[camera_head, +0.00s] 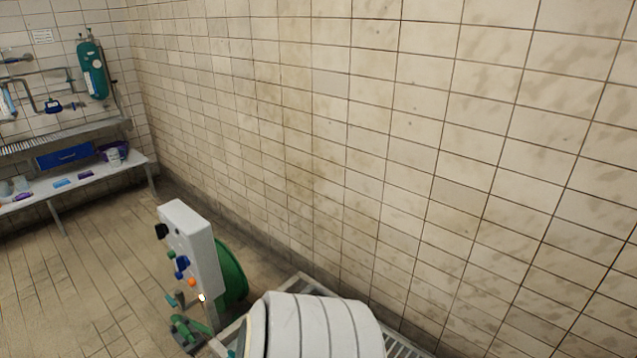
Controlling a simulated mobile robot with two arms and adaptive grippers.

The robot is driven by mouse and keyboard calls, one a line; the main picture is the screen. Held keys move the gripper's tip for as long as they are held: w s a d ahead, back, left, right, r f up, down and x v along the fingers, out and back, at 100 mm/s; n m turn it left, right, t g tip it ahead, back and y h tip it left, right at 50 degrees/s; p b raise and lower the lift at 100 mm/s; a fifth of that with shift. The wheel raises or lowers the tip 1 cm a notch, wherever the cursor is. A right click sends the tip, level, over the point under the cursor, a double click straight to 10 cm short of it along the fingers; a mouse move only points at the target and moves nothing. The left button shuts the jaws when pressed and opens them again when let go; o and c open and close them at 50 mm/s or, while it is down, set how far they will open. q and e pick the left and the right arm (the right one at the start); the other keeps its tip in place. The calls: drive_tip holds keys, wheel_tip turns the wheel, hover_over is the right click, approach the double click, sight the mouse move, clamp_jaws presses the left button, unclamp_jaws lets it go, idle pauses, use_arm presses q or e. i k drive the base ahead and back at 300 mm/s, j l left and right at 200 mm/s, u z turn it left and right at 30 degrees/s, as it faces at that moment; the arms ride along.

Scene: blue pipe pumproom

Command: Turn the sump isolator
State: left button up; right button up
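A white upright control box (200,245) stands on a post at the lower left of the middle, its narrow front turned to the left. On its front are a black knob (162,231), a small green button (171,254), a blue knob (182,265) and an orange button (192,282). I cannot tell which of these is the sump isolator, as no label is readable at this size. The exact angle of the knobs is also too small to tell. Neither of my grippers is in view.
A green disc (232,272) is behind the box and green pump-like parts (186,330) are low beside it. A large white banded body (320,328) fills the bottom, near a metal grating (402,347). A bench (135,160) stands at the far left. The tiled floor (90,265) left of the box is clear.

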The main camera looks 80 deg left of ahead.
sight(162, 230)
drive_tip(key=u, duration=1.9)
